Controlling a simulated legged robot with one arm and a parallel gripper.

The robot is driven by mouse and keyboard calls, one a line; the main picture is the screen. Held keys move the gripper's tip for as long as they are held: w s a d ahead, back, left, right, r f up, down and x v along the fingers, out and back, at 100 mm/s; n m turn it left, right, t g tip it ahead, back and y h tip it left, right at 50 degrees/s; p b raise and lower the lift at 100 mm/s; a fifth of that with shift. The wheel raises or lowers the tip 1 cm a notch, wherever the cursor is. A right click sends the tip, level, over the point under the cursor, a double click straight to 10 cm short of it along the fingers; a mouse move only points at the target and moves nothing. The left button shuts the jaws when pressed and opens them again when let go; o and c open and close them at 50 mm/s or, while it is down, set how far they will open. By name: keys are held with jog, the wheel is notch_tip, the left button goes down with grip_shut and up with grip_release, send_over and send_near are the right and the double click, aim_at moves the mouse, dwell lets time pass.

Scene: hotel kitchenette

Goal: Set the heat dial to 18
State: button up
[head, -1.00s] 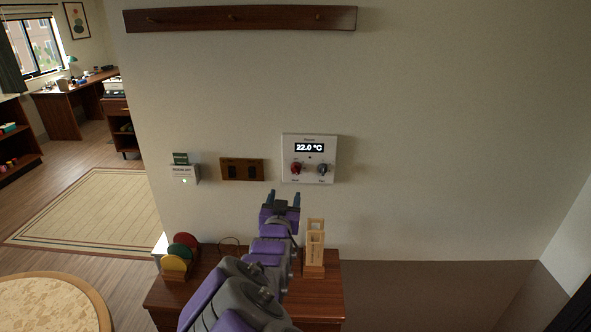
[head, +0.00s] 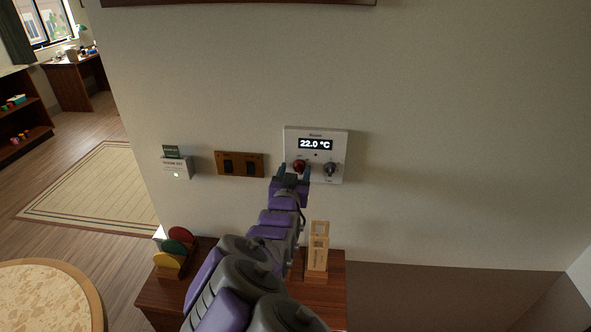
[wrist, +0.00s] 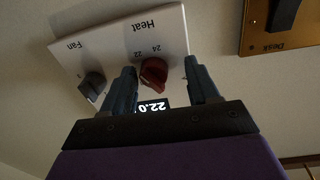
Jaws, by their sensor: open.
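The white thermostat panel (head: 338,152) is on the wall, and its display (head: 316,144) reads 22.0 °C. The red heat dial (head: 299,165) is at its lower left. In the wrist view the red dial (wrist: 153,72) sits under the label "Heat", with 22 and 24 marked near it; the picture is upside down. The grey fan dial (head: 330,169) is to its right, and it also shows in the wrist view (wrist: 92,85). My gripper (head: 293,171) is open, its fingers on either side of the red dial in the wrist view (wrist: 163,82). I cannot tell whether they touch it.
A brown switch plate (head: 239,164) with two dark switches is left of the panel. A small card holder (head: 176,167) is further left. Below, a wooden cabinet (head: 330,290) carries a wooden stand (head: 318,250) and colored discs (head: 176,250). The wall right of the panel is clear.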

jog(key=shift+d+r, duration=0.1)
jog(key=shift+d, duration=0.65)
jog(key=shift+c, duration=0.9)
jog(key=shift+a, duration=0.6)
jog(key=c, duration=0.6)
jog(key=shift+d, duration=0.2)
jog(key=shift+c, duration=1.3)
